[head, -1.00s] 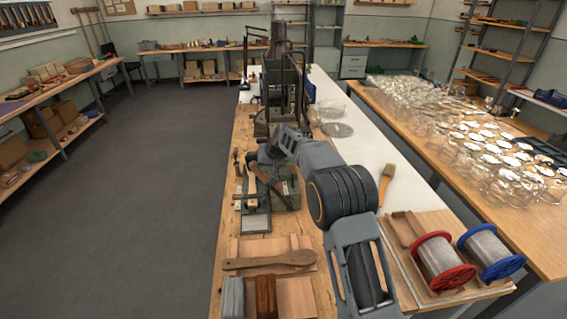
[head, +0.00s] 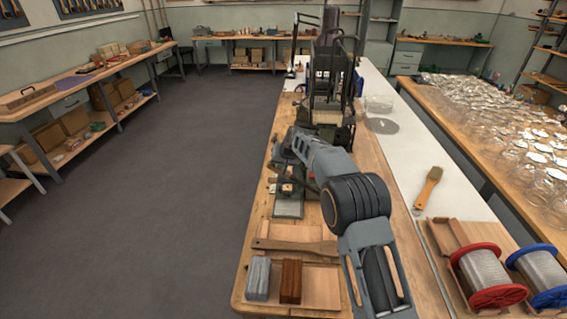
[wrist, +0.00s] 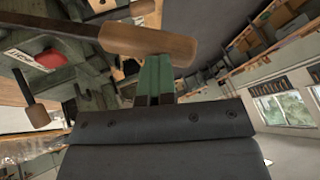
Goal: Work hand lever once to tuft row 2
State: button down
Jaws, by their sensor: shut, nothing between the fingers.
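A wooden lever handle (wrist: 150,42) on a dark rod crosses the upper part of the wrist view. My gripper (wrist: 155,64) has green fingers, shut together and empty, with their tips right at the handle's underside. I cannot tell whether they touch it. A second rod with a wooden grip (wrist: 37,115) stands at the left. In the head view a small green machine (head: 291,202) sits on the wooden bench, largely hidden behind my arm. My gripper is hidden there too. A tall black machine (head: 332,80) stands farther back.
Near the bench's front lie a wooden paddle (head: 295,245), a grey block (head: 258,279) and a brown block (head: 291,281). A brush (head: 428,187) and red (head: 483,274) and blue (head: 541,273) wire spools are at the right. The floor at left is clear.

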jog(key=shift+s+a+f, duration=0.3)
jog(key=shift+a+f, duration=0.1)
jog(key=shift+f, duration=0.35)
jog(key=shift+d, duration=0.1)
jog(key=s+a+r, duration=0.1)
jog(key=s+r, duration=0.2)
jog(key=r, duration=1)
jog(key=shift+s+a+b, duration=0.15)
jog(key=shift+a+b, duration=0.1)
jog(key=shift+b, duration=0.15)
